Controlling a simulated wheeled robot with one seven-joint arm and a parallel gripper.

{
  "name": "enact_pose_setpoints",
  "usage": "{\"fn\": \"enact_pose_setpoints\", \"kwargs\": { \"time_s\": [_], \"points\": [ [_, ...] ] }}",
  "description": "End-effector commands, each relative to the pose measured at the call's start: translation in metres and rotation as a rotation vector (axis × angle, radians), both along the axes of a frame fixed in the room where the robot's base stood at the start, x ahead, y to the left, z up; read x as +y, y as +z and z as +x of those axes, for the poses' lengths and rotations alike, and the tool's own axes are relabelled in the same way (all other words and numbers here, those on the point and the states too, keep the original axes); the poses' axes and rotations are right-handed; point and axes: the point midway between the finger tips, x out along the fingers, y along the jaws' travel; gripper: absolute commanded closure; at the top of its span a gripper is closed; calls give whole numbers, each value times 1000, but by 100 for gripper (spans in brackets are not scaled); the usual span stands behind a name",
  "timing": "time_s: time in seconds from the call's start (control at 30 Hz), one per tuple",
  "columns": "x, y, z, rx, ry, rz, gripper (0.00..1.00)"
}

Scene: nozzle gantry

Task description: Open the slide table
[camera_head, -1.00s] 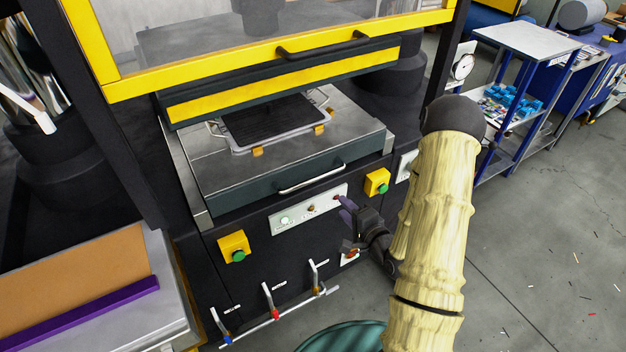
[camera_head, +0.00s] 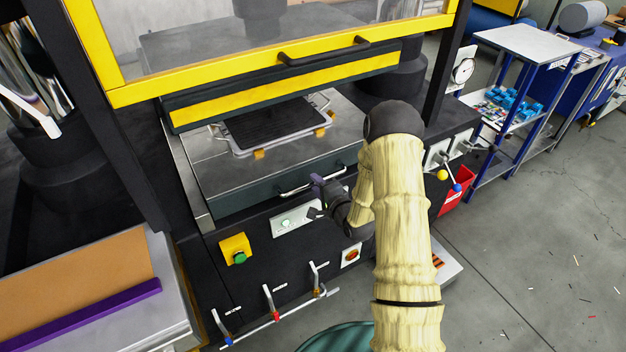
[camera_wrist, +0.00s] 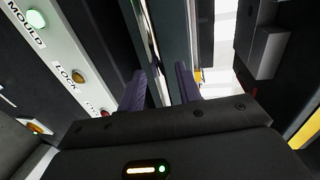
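The slide table (camera_head: 205,172) is a grey metal plate with a dark teal front, under the yellow-framed guard. Its silver bar handle (camera_head: 292,191) runs across the front. My gripper (camera_head: 318,186) is at the handle's middle, and my arm hides the right part of the front. In the wrist view my gripper (camera_wrist: 162,85) has its two purple fingers apart, with the silver handle (camera_wrist: 151,38) running between them, nearer the left finger. I see a gap beside the right finger, so the gripper is open around the bar. A dark tray (camera_head: 272,125) rests on the table.
A white button panel (camera_head: 287,224) sits just below the handle; its mould and lock buttons show in the wrist view. A yellow box with a green button (camera_head: 235,248) is to the left. Several levers (camera_head: 270,302) stand lower down. The guard handle (camera_head: 325,50) is above.

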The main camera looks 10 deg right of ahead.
Motion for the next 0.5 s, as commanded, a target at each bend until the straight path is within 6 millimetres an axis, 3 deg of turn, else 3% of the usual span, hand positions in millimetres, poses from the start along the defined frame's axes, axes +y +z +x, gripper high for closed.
{"fn": "enact_pose_setpoints", "kwargs": {
  "time_s": [0.2, 0.5],
  "points": [
    [5, -4, 20, 0, -3, -2, 66],
    [7, -5, 23, 1, 0, 0, 66]
  ]
}}
